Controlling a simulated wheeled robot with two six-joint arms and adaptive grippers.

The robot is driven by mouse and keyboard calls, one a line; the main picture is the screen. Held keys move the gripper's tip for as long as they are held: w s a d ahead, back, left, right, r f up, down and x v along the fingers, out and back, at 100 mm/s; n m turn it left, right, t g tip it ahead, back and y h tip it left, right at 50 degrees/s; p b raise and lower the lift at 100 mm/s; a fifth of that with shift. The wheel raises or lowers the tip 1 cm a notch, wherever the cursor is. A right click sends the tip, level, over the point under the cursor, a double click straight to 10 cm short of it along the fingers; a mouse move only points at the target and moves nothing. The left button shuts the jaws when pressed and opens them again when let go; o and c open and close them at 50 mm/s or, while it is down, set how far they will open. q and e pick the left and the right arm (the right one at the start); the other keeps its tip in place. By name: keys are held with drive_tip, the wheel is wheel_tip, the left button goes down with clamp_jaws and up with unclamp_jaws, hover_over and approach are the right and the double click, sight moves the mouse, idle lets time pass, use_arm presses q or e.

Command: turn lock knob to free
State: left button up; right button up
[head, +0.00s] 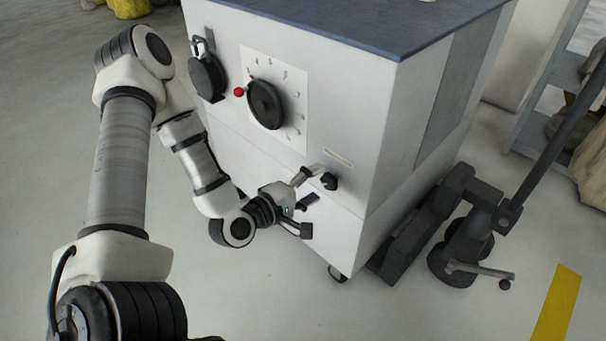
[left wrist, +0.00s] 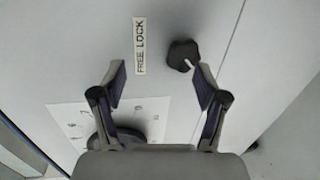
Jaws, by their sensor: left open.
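The lock knob (head: 329,181) is a small black knob low on the white cabinet's front face. In the left wrist view the knob (left wrist: 183,55) shows a pale pointer mark and lies just beyond the right-hand fingertip. A "FREE LOCK" label (left wrist: 140,46) is beside it; the label (head: 338,158) is above the knob in the head view. My left gripper (head: 313,202) is open and empty, close to the face and just left of the knob. In the wrist view the gap of the gripper (left wrist: 161,82) is below the label and knob. I cannot tell whether a finger touches the knob.
Floor to the front is clear.

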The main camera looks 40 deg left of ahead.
use_arm(q)
drive_tip(key=v, duration=0.1)
drive_tip(key=p+v, duration=0.2)
drive_tip(key=shift+f, duration=0.25)
drive_tip(key=shift+s, duration=0.1)
idle(0.4)
